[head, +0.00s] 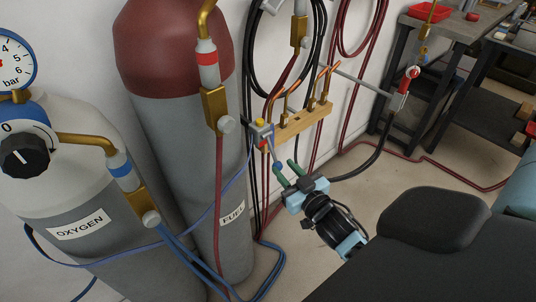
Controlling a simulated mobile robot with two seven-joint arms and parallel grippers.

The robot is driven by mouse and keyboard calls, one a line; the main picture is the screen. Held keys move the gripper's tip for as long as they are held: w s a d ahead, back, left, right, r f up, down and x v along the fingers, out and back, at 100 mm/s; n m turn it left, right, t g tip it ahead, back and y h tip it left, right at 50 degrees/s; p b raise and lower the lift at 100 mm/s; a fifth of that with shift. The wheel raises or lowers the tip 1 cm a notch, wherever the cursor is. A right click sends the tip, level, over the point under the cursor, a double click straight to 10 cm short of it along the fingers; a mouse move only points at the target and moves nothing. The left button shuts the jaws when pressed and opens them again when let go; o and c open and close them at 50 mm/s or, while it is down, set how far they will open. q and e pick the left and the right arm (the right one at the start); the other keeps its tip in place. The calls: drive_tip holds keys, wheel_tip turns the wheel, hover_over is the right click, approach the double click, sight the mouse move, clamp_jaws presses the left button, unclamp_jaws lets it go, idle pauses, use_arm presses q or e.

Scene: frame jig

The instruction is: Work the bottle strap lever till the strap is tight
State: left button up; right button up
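A blue strap (133,253) runs round the grey oxygen bottle (60,170) and the fuel bottle (175,120) with its dark red top. At its right end, by the wall, is a small grey strap buckle (262,132) with yellow and red parts. A thin lever (272,149) slants down from the buckle to a blue knob. My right gripper (287,169) is just below, its two green fingers apart. The knob is close to the left fingertip; I cannot tell whether they touch. My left gripper is not in view.
A wooden block with copper hooks (303,122) is on the wall behind my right gripper. Black and red hoses hang around it. Blue hoses (190,262) run down in front of the bottles. A workbench (450,25) with a red tray stands at the back right.

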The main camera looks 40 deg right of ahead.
sight(276, 159)
drive_tip(key=shift+w+d, duration=0.2)
drive_tip(key=shift+w, duration=1.75)
drive_tip(key=shift+w+d, duration=0.15)
drive_tip(key=shift+w, duration=1.75)
clamp_jaws()
